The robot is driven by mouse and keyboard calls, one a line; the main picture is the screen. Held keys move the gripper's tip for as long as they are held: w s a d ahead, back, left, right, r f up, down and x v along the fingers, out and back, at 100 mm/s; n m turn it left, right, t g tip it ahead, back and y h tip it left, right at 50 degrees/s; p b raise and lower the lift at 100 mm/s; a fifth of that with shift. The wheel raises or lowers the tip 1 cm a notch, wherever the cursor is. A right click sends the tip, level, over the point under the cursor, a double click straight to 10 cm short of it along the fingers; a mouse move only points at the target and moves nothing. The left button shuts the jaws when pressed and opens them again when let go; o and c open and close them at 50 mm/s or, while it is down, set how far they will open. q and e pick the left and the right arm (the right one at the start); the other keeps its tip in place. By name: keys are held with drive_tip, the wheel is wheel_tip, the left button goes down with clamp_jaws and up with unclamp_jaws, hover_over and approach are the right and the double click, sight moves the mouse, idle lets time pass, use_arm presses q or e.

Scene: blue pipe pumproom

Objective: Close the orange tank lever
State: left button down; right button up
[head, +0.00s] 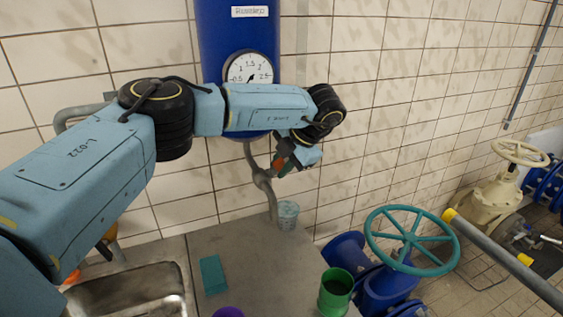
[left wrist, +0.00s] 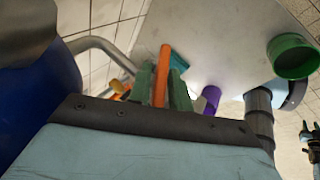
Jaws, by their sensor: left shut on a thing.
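The blue tank (head: 238,35) hangs on the tiled wall, with a round gauge on its front and a grey pipe below it. The orange tank lever (left wrist: 163,72) lies between the green fingers of my left gripper (left wrist: 162,82), which is shut on it in the left wrist view. In the head view my left gripper (head: 284,163) is below the tank by the pipe, partly hidden by my arm. Only a small orange bit of the lever (head: 278,164) shows there. The tank also fills the left of the wrist view (left wrist: 45,110).
A grey table (head: 240,255) stands below, with a translucent cup (head: 287,215), a teal block (head: 213,274), a green cup (head: 335,292) and a purple cup (head: 228,312). A metal sink (head: 130,295) is at lower left. A teal handwheel (head: 412,241) stands right of the table.

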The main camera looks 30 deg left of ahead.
use_arm(q)
drive_tip(key=shift+r+m+h, duration=0.1)
drive_tip(key=shift+m+h, duration=0.3)
drive_tip(key=shift+h, duration=0.1)
drive_tip(key=c, duration=1.5)
unclamp_jaws()
drive_tip(key=v, duration=0.6)
drive_tip(key=b+v, duration=0.1)
drive_tip(key=v, duration=0.6)
drive_tip(key=shift+w+r+b, duration=0.2)
drive_tip(key=shift+b, duration=0.1)
drive_tip(key=shift+f, duration=0.1)
